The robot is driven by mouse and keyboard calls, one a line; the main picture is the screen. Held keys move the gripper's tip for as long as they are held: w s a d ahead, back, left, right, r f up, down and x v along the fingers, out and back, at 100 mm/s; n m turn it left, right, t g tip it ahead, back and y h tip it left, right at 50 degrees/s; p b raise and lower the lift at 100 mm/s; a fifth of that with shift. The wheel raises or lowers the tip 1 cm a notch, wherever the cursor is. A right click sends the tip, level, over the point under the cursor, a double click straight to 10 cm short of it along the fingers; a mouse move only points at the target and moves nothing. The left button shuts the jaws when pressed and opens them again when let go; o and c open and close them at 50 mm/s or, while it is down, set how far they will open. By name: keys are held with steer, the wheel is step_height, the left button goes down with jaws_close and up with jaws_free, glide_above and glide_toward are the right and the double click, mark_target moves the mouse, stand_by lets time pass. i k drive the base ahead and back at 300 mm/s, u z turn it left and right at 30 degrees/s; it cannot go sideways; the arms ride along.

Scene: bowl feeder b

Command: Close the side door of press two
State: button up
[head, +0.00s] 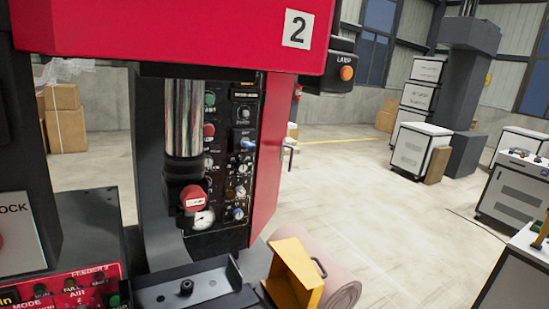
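A small handle (288,152) shows at the right of the red panel. A yellow panel (295,272) with a dark handle (319,267) stands tilted at the lower right of the press. I cannot tell which panel is the side door, nor how far it is open. My gripper is not in view.
A chrome ram (184,120) hangs above a dark bed plate (190,288). A pinkish roll (335,275) lies behind the yellow panel. A red feeder control box (70,290) is at lower left. White cabinets (415,150) stand at right; the pale floor between is open.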

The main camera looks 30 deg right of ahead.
mark_target(277, 87)
steer(key=k, duration=1.3)
steer(key=z, duration=0.5)
steer(key=i, duration=0.75)
steer(key=z, duration=1.25)
steer(key=i, duration=1.35)
steer(key=z, duration=0.3)
steer(key=i, duration=1.45)
steer(key=u, duration=0.95)
steer(key=i, duration=1)
steer(key=u, duration=0.85)
steer(key=i, duration=0.3)
steer(key=u, duration=0.25)
steer(key=k, duration=0.45)
